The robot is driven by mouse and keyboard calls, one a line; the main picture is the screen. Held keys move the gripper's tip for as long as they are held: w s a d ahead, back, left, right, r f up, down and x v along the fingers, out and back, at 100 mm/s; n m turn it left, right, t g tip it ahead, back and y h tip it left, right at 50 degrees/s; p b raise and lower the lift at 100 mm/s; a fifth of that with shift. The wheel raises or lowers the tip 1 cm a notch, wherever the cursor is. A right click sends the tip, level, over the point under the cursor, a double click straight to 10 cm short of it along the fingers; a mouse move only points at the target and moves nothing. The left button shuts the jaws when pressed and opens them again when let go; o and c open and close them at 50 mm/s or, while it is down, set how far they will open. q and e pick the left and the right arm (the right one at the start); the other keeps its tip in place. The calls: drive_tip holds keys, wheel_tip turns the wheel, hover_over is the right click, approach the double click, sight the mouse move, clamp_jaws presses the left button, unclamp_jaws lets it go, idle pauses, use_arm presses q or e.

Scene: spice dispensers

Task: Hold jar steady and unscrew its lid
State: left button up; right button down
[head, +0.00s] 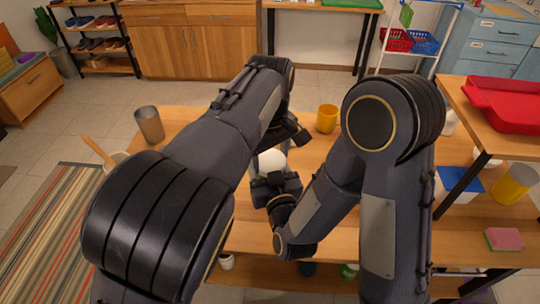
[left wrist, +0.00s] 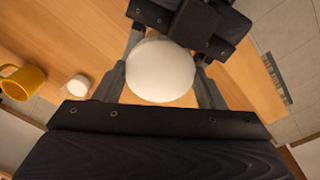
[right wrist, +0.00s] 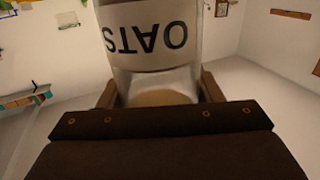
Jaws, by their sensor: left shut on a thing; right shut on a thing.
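The jar stands between my grippers; its white rounded lid (head: 272,161) shows in the head view and in the left wrist view (left wrist: 160,72). In the right wrist view the jar (right wrist: 150,75) is clear, with an OATS label upside down and a tan content. My right gripper (head: 273,182) is shut on the jar's body; its fingers show on both sides in the right wrist view (right wrist: 158,90). My left gripper (head: 284,140) is shut on the lid, with a finger on either side in the left wrist view (left wrist: 165,60). My arms hide most of the jar in the head view.
A yellow mug (head: 327,118) stands behind my grippers on the wooden table. A grey-brown cup (head: 149,124) stands at the far left. At right are a red tray (head: 500,105), a blue-topped box (head: 459,187) and a pink sponge (head: 504,239).

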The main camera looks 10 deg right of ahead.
use_arm(q)
drive_tip(key=shift+r, duration=0.95)
